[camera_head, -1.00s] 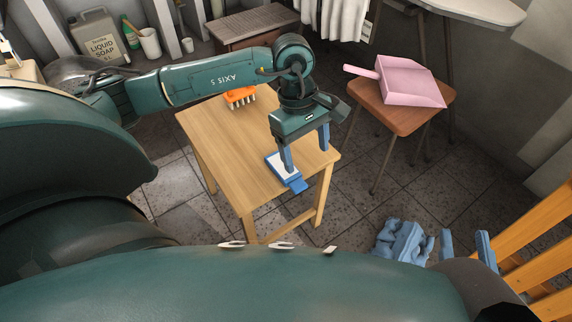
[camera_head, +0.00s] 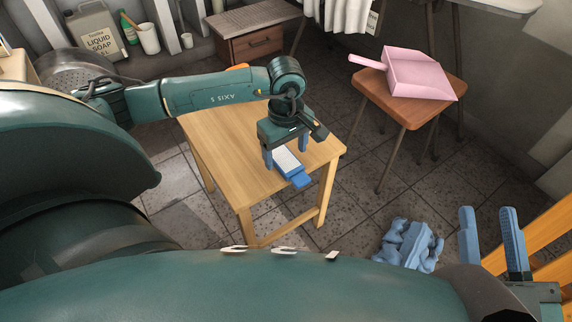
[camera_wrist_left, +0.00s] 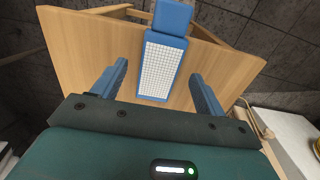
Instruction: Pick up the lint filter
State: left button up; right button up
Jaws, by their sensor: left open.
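The lint filter is a flat blue frame with a white mesh (camera_head: 287,162) and a blue tab. It lies on the wooden table near its front right edge. In the left wrist view the lint filter (camera_wrist_left: 160,66) is ahead, its tab pointing away past the table edge. My left gripper (camera_head: 285,155) is open, with its two blue fingers (camera_wrist_left: 158,72) on either side of the filter's near part and clear gaps between; I cannot tell their exact height above the table. My right gripper (camera_head: 488,212) is open and empty at the lower right, away from the table.
The wooden table (camera_head: 225,150) is mostly bare; an orange object (camera_head: 238,67) shows behind my left arm. A pink dustpan (camera_head: 418,75) lies on a brown stool (camera_head: 392,107) to the right. A blue lumpy object (camera_head: 408,245) is on the floor. Wooden slats (camera_head: 550,230) stand at right.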

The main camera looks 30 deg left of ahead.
pick_arm(q)
notch_tip(320, 180, down, 2)
jog(key=shift+f, duration=0.1)
jog(key=c, duration=1.1)
